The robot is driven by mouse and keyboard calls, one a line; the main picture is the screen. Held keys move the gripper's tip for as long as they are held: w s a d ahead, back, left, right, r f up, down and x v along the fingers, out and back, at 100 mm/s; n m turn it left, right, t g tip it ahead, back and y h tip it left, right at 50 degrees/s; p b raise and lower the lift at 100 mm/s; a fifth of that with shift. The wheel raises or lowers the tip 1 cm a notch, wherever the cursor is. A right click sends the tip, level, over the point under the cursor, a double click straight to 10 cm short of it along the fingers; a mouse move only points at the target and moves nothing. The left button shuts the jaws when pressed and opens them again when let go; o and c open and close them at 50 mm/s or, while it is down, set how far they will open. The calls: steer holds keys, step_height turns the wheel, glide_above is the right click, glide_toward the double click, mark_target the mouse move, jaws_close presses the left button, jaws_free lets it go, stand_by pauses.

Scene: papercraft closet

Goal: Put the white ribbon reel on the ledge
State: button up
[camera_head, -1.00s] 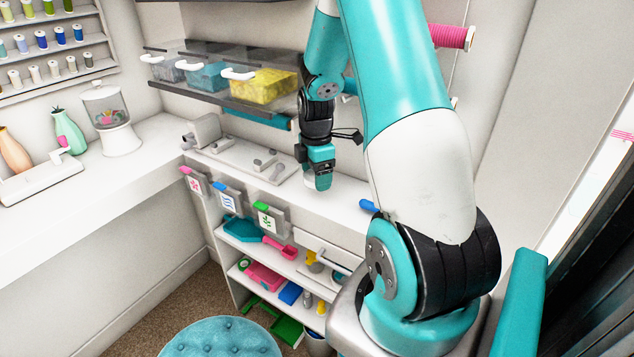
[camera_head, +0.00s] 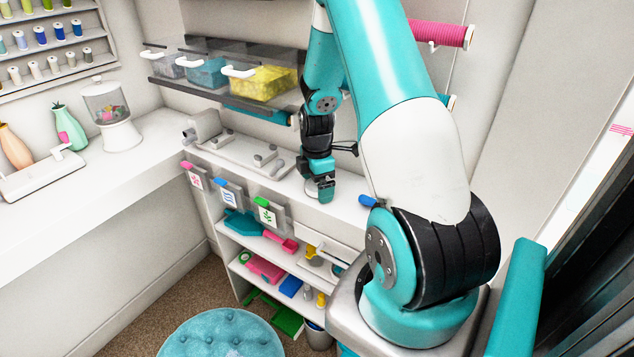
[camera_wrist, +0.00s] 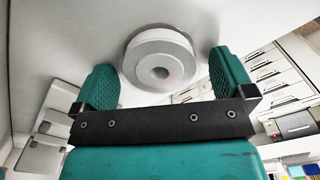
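The white reel (camera_wrist: 160,62) shows in the wrist view as a pale round disc with a grey hub, against a white surface. It lies between the two teal fingers of my gripper (camera_wrist: 164,84), with a visible gap on the right finger's side. My gripper is open around it. In the head view my gripper (camera_head: 321,192) is low over the white ledge (camera_head: 345,205) below the clear bins. I cannot make out the reel in the head view; my gripper probably hides it.
A grey-white device (camera_head: 235,150) with knobs stands left of my gripper. Clear bins (camera_head: 262,83) hang above. Tag holders (camera_head: 267,212) line the ledge's front edge. A blue item (camera_head: 367,200) lies to the right. A teal stool (camera_head: 225,335) stands below.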

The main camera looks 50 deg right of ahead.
step_height(320, 180, up, 8)
steer(key=b, duration=0.1)
stand_by(0.4)
steer(key=shift+a+f, duration=0.1)
